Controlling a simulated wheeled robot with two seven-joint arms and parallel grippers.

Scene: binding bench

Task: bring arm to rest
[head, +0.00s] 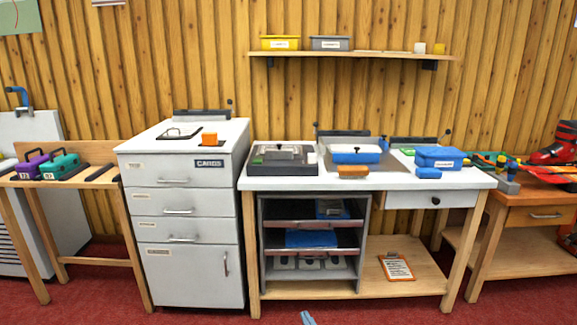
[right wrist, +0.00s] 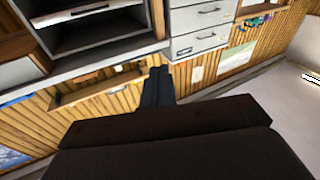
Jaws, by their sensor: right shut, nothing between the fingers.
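Only the tip of my right gripper (head: 307,318) shows in the head view, at the bottom edge just right of the middle. It is low, in front of the bench and over the red floor. In the right wrist view my right gripper (right wrist: 158,87) has its two dark fingers together, shut and empty. The rest of my right arm is outside the head view. My left gripper is in neither view.
A white-topped bench (head: 378,181) with trays and blue boxes stands ahead. Left of it is a grey drawer cabinet (head: 188,228). A wooden side table (head: 540,214) is at the right. The red floor (head: 80,300) in front looks clear.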

